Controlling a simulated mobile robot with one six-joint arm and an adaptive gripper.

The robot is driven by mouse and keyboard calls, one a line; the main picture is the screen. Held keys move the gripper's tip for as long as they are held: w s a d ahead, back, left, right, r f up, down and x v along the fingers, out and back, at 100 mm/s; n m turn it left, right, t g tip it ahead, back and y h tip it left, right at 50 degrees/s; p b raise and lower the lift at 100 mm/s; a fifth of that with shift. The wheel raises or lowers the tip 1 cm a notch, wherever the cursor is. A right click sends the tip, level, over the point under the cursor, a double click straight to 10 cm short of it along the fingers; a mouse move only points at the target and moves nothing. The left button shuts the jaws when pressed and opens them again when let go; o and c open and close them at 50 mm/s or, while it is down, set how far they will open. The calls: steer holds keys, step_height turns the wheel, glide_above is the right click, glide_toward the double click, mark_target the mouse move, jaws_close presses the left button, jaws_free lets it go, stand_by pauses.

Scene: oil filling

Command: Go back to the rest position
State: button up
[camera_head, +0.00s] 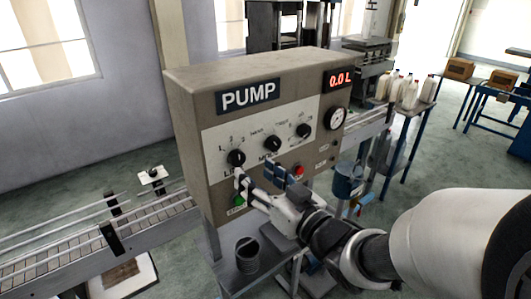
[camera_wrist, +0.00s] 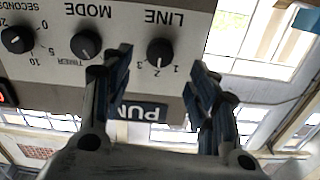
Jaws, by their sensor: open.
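My gripper (camera_head: 258,179) is in front of the lower left of the pump panel (camera_head: 225,140), its fingers apart and nothing between them. The LINE knob (camera_head: 236,157) is just above one fingertip in the head view. In the wrist view the panel is upside down, and the LINE knob (camera_wrist: 160,50) shows between the open fingers (camera_wrist: 160,72). I cannot tell whether a fingertip touches the panel. The MODE knob (camera_head: 273,144) and the seconds knob (camera_head: 303,130) are to the right. The display (camera_head: 338,79) reads 0.0 L.
A green button (camera_head: 238,200) and a red button (camera_head: 297,171) are low on the panel. A conveyor (camera_head: 60,250) runs at left. A metal cup (camera_head: 247,254) stands below my gripper, a blue container (camera_head: 348,180) to the right. White bottles (camera_head: 411,94) stand behind.

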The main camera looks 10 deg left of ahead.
steer(key=shift+s+d, duration=0.25)
steer(key=shift+d, duration=0.05)
steer(key=w+d+f+m+t+h+b, duration=0.25)
steer(key=d+h, duration=0.45)
steer(key=d, duration=0.4)
steer(key=s+d+f+m+g+h+b, duration=0.2)
steer(key=s+d+f+g+h, duration=0.1)
steer(key=s+d, duration=0.4)
steer(key=s+d+f+m+g+h+b, duration=0.2)
steer(key=s+d+f+m+g+h, duration=0.1)
steer(key=s+d+f, duration=0.3)
steer(key=shift+s+d+h+b, duration=0.4)
steer(key=shift+d+h, duration=0.1)
steer(key=shift+d, duration=0.4)
steer(key=s+f+g, duration=0.1)
steer(key=s, duration=0.2)
steer(key=s+f+g+b, duration=0.1)
steer(key=s, duration=0.3)
steer(key=s+f+m+g, duration=0.1)
steer(key=s, duration=0.3)
steer(key=shift+f+g, duration=0.3)
steer(key=shift+g, duration=0.05)
